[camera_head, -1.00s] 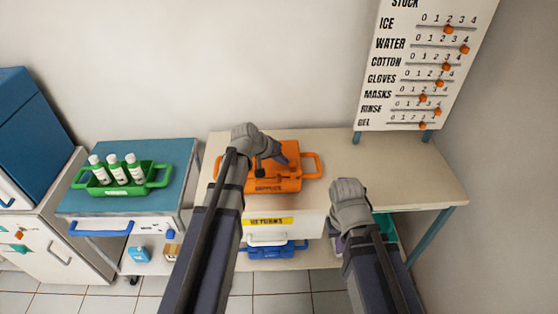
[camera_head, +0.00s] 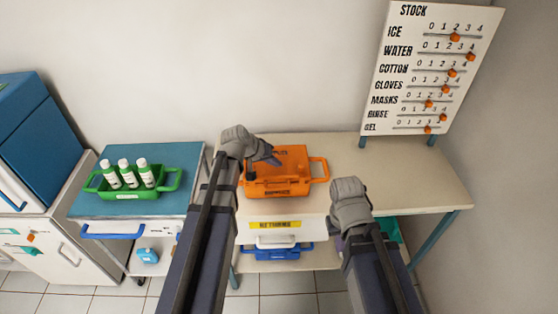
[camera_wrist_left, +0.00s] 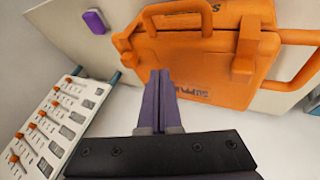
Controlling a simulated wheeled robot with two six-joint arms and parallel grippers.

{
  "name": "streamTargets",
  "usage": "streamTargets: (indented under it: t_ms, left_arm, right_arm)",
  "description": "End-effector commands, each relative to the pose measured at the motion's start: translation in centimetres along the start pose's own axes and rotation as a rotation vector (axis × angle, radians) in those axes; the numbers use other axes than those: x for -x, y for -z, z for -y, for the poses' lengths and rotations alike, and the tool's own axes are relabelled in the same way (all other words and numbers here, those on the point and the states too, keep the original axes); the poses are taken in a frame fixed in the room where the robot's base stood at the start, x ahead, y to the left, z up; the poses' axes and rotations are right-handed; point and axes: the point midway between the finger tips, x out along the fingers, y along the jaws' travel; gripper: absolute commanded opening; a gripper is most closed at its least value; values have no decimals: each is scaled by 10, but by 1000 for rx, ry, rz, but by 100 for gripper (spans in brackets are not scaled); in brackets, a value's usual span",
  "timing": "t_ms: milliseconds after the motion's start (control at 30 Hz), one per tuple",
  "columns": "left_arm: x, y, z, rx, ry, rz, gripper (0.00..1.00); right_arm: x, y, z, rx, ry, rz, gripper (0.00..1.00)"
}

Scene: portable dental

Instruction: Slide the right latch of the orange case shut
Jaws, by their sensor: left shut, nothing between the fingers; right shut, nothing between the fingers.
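The orange case (camera_head: 285,178) lies on the cream table, with a loop handle at its right side. My left gripper (camera_head: 274,160) is over the case's back left part in the head view, its fingers shut and empty. In the left wrist view the shut fingers (camera_wrist_left: 159,74) point at the case (camera_wrist_left: 200,62), and I cannot tell whether they touch it. That view shows raised orange blocks, one (camera_wrist_left: 243,58) right of the fingers and one at the left corner; I cannot tell which is the right latch. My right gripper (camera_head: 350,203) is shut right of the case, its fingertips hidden.
A green tray (camera_head: 172,185) with white bottles stands on the blue-topped cabinet at left. The stock board (camera_head: 425,70) with orange sliders stands at the back right. A blue case (camera_head: 280,252) sits below the table. The table's right part (camera_head: 415,180) is clear.

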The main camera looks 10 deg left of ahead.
Motion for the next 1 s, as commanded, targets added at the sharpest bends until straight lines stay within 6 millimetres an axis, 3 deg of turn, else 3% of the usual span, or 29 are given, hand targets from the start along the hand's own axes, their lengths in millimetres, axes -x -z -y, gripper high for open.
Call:
streamTargets:
  t_ms: [100, 333, 1000]
  left_arm:
    - [29, 2, -3, 2, 1, -1, 0]
    - [59, 1, -2, 2, 0, 0, 0]
    - [60, -5, -5, -11, 4, 15, 0]
  right_arm:
    - [25, -1, -2, 0, 0, 0, 0]
    - [48, -3, -4, 1, 0, 0, 0]
    - [49, -3, -5, 1, 0, 0, 0]
